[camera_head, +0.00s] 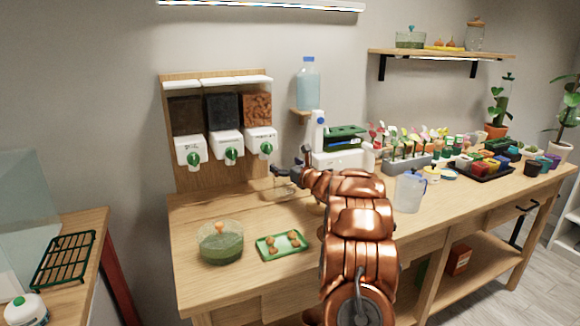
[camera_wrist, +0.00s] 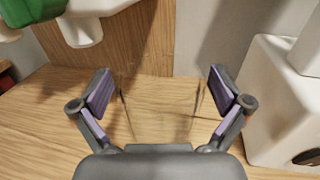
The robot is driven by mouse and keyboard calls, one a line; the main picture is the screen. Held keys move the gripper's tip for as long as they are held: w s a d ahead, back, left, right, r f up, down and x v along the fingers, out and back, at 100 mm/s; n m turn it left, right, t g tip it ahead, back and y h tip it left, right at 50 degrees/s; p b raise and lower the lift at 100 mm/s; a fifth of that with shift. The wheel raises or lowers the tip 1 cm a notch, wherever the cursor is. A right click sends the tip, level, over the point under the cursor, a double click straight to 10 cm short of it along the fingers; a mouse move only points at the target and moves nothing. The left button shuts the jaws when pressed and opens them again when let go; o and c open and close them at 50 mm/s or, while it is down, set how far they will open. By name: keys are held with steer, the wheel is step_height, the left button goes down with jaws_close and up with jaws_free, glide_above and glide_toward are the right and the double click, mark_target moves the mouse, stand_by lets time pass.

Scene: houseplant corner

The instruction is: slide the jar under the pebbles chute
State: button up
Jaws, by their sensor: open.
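A clear glass jar (camera_wrist: 160,112) stands on the wooden bench between the open fingers of my gripper (camera_wrist: 160,92) in the wrist view. A small gap seems to show on each side, though its clear edges are faint. In the head view my gripper (camera_head: 289,166) is low over the bench, in front of the dispenser's right end, and the jar is hard to make out there. The wall dispenser has a left chute (camera_head: 191,152), a middle chute (camera_head: 228,146) and a right chute (camera_head: 262,142), each with a green knob. Their labels are too small to read.
A white device (camera_head: 340,158) with a green top stands just right of my gripper. A green-filled glass bowl (camera_head: 220,243) and a green tray (camera_head: 282,245) lie at the bench's front left. A clear pitcher (camera_head: 408,192) stands right of my arm. Bench below the chutes looks clear.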

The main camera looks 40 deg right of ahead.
steer(key=shift+w, duration=0.35)
steer(key=c, duration=1.3)
steer(key=shift+c, duration=0.2)
steer(key=shift+a+b, duration=0.1)
steer(key=shift+b, duration=0.2)
steer(key=w+a+b, duration=0.2)
steer(key=a+b, duration=0.4)
steer(key=b, duration=0.2)
steer(key=shift+w+a+b, duration=0.2)
steer(key=shift+a+b, duration=0.05)
steer(key=shift+b, duration=0.05)
